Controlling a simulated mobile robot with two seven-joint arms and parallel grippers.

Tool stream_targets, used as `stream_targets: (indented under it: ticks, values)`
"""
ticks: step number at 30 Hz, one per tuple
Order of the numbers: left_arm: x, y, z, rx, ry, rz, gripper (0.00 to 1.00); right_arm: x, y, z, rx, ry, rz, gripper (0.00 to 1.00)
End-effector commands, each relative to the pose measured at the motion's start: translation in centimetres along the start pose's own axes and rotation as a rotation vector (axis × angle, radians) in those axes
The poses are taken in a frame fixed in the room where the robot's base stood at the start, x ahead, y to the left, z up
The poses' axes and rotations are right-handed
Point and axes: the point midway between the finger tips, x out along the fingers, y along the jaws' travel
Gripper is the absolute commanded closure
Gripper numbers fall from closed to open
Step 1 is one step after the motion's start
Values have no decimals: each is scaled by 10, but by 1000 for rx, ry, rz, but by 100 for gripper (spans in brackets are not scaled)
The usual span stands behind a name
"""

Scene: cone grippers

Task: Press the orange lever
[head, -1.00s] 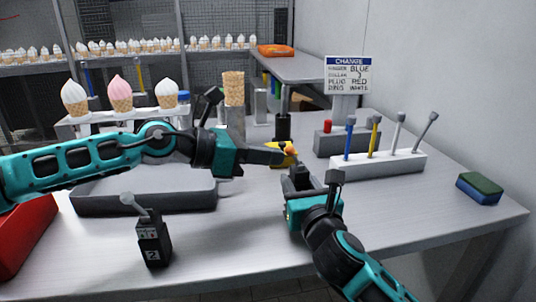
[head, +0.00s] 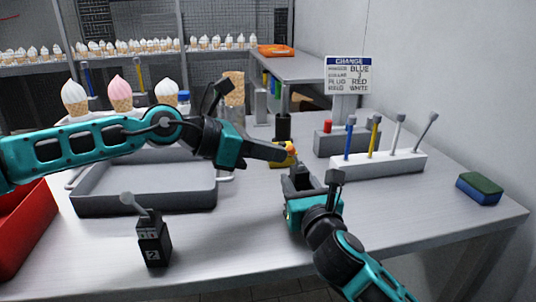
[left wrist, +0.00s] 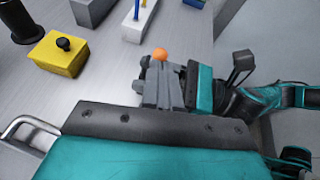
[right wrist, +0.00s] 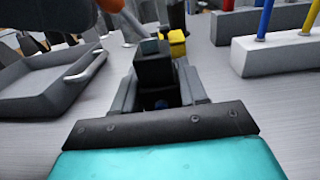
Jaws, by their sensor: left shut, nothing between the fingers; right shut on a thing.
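The orange lever knob (head: 291,147) is small in the head view, just past my left fingertips. It shows as an orange ball in the left wrist view (left wrist: 160,54). My left gripper (head: 283,154) is shut and empty, its tip beside the knob; whether they touch I cannot tell. My right gripper (head: 298,180) is shut on a dark grey block (right wrist: 154,66), which stands up between its fingers in the right wrist view. The lever seems to belong to this block.
A yellow box with a black knob (left wrist: 58,53) stands close behind. A grey tray (head: 145,200) and a black box with a grey lever (head: 153,242) are at left. A white rack with colored rods (head: 385,165) is at right. The front right of the table is clear.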

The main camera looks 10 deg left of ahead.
Motion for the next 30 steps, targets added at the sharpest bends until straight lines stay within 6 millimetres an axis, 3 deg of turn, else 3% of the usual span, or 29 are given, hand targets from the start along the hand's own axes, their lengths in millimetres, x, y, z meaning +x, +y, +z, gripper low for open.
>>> stream_targets:
  ticks: [8, 25, 30]
  values:
    - [2, -1, 10, 18, 110, 14, 100, 0, 0, -1, -1, 2, 0, 92]
    - [23, -6, 41, 70, 621, 77, 100, 0, 0, -1, 0, 2, 0, 92]
    - [30, -7, 45, 71, 674, 81, 100, 0, 0, -1, 0, 2, 0, 92]
